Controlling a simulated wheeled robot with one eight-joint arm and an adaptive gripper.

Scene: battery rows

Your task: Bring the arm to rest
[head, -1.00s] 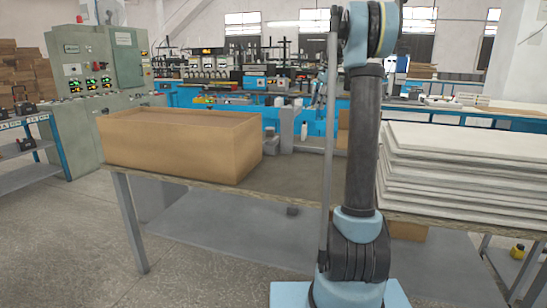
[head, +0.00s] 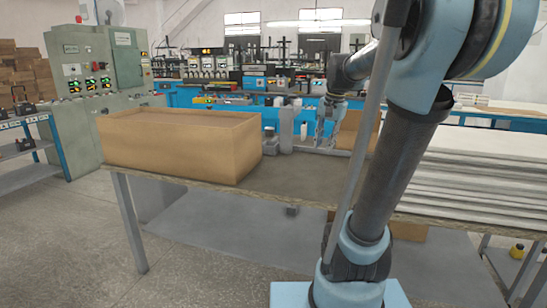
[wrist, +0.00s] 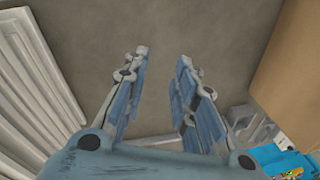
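My arm rises at the right of the head view, with its elbow large and high at the upper right. My gripper (head: 326,138) hangs fingers down over the back of the table (head: 290,178). In the wrist view my gripper (wrist: 163,57) has its two fingers apart, with only bare grey tabletop showing between them. It holds nothing. I cannot tell its exact height above the table.
An open cardboard box (head: 178,148) stands left on the table. A stack of white boards (head: 465,180) lies at the right, partly behind my arm. A brown carton (head: 358,133) is just right of my gripper. The table's middle is clear.

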